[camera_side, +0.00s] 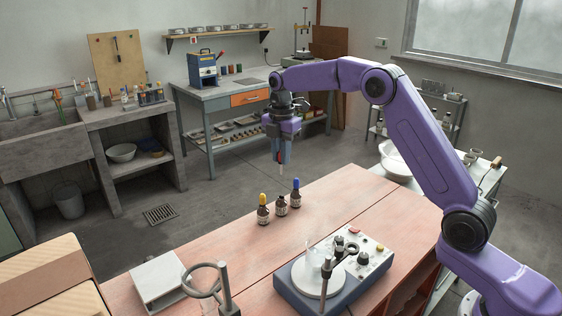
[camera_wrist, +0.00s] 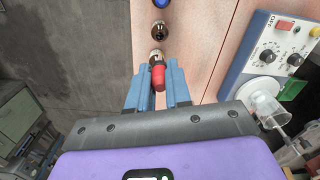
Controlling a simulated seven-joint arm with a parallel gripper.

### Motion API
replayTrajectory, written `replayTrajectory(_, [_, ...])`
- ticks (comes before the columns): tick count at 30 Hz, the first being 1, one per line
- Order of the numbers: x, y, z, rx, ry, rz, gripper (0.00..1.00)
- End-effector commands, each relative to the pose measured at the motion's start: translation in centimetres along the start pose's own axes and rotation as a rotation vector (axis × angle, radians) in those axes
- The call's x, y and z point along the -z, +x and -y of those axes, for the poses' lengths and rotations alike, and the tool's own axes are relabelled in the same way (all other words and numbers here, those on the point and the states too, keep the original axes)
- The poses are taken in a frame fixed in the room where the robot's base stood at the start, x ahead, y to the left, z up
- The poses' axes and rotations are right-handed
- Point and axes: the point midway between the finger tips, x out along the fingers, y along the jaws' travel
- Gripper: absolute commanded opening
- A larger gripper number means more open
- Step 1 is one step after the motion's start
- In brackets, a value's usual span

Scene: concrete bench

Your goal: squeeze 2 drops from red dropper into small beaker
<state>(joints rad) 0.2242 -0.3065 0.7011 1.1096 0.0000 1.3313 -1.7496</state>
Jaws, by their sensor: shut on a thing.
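My gripper (camera_side: 281,156) is shut on the red dropper (camera_wrist: 158,78), with the red bulb between its blue fingers. In the side view the dropper (camera_side: 281,162) hangs upright, tip down, in the air above the row of bottles. An uncapped brown bottle (camera_side: 281,205) stands in the middle of the row; its dark mouth also shows in the wrist view (camera_wrist: 160,27). The small clear beaker (camera_wrist: 269,108) is on the white plate of the stirrer, right of my gripper in the wrist view. In the side view the beaker (camera_side: 327,268) is faint.
A yellow-topped bottle (camera_side: 263,210) and a blue-topped bottle (camera_side: 296,193) flank the open one. The blue stirrer (camera_side: 297,293) has knobs and a rod stand (camera_side: 325,277). A ring stand (camera_side: 222,285) and white box (camera_side: 160,281) stand left. Bench between bottles and stirrer is clear.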

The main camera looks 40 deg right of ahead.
Motion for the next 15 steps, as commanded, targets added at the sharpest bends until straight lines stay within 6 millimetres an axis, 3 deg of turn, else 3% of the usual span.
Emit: replayTrajectory(15, [0.0,-2.7,-0.1,-0.002,0.0,0.0,0.1])
